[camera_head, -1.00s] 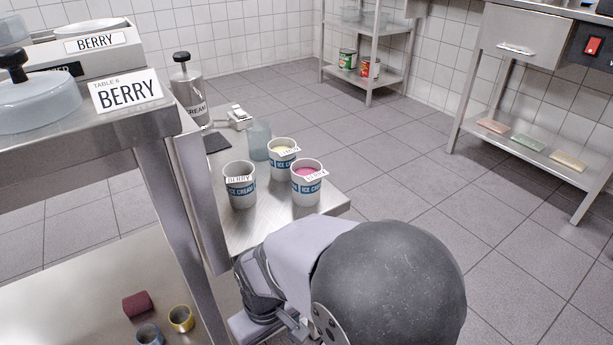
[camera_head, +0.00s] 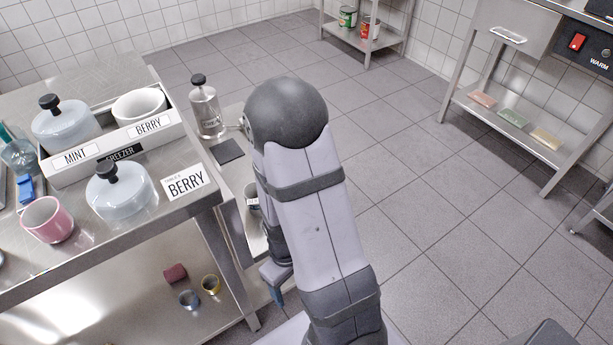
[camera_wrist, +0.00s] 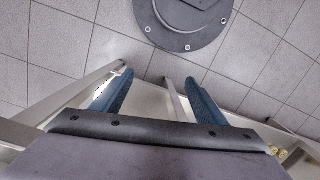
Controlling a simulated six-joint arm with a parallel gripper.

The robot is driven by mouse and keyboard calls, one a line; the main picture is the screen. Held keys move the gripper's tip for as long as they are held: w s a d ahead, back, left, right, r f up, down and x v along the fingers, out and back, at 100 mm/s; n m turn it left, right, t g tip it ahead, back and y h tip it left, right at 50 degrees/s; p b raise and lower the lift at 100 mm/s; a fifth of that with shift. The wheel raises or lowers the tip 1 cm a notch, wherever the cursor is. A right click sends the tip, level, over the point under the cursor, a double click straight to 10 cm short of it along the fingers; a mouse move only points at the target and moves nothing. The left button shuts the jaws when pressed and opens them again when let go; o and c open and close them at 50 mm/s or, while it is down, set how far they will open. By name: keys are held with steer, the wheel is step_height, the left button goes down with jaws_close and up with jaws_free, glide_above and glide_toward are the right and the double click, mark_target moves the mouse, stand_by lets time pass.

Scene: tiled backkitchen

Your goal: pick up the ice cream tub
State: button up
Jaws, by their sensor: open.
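In the head view, a blue fingertip (camera_head: 277,296) hangs below my arm, near the front of the lower table. No tub shows in the wrist view.
The higher counter (camera_head: 95,245) holds a freezer box (camera_head: 110,152) labelled MINT and BERRY, a lidded container (camera_head: 120,195) and a pink cup (camera_head: 48,220). A steel dispenser (camera_head: 206,110) stands behind my arm. The floor to the right is open.

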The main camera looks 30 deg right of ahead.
steer(key=w+d+r+m+t+h+p, duration=0.2)
steer(key=d+r+m+p, duration=0.4)
steer(key=d+r+p, duration=0.6)
steer(key=w+d+r+m+t+h+p, duration=0.1)
steer(key=w+d+r+m+t+p, duration=0.1)
steer(key=d+r+m+p, duration=0.95)
steer(key=w+a+n+t+h+p, duration=0.3)
steer(key=w+a+n+t+h, duration=0.15)
steer(key=w+n+t, duration=0.35)
steer(key=s+a+f+b, duration=0.1)
steer(key=a, duration=0.1)
steer(key=s+a+f+n+y+b, duration=0.1)
steer(key=a+f+b, duration=0.1)
steer(key=s+a+f+n+t+y+b, duration=0.1)
steer(key=a+f, duration=0.1)
steer(key=a, duration=0.1)
steer(key=shift+s+f, duration=0.1)
steer(key=shift+s, duration=0.05)
steer(key=shift+s+a+f+n+y+b, duration=0.25)
steer(key=shift+a+y+b, duration=0.1)
steer(key=shift+a, duration=0.1)
steer(key=shift+b+x, duration=0.95)
steer(key=shift+x, duration=1.6)
steer(key=shift+r, duration=0.1)
